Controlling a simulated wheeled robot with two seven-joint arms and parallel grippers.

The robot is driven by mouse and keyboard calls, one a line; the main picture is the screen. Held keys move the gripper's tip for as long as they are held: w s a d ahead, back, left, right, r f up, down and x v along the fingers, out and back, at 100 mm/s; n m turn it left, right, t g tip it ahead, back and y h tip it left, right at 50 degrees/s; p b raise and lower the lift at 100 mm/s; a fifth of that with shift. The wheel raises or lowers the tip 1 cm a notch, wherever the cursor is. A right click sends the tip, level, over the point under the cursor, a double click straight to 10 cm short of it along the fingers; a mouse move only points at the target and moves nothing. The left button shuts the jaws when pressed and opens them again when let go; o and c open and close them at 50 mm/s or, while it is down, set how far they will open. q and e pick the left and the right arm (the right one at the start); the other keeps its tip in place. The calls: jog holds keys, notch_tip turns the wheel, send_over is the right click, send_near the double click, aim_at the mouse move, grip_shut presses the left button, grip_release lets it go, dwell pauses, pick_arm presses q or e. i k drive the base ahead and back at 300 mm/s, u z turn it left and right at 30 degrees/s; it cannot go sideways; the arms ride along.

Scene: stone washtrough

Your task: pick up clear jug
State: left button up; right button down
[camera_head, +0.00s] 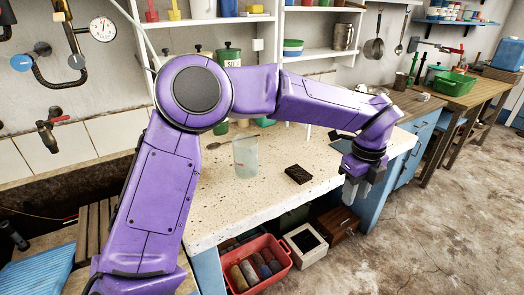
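The clear jug (245,158) stands upright on the pale speckled counter (228,203), left of the middle of the view. It is see-through with a faint bluish tint. My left arm arches over and behind it, and nothing touches it. My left gripper (356,193) hangs fingers down at the counter's right front edge, well to the right of the jug. Its two grey fingers look a little apart, with nothing seen between them. My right gripper is not in view.
A dark brown block (298,175) lies on the counter between jug and gripper. Green-lidded containers stand behind, partly hidden by my arm. A red crate (281,275) and a white box (307,246) sit below the counter. The counter in front of the jug is clear.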

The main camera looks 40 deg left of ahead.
aim_at(245, 146)
jog(key=u, duration=0.6)
jog(key=i, duration=0.85)
jog(key=u, duration=0.8)
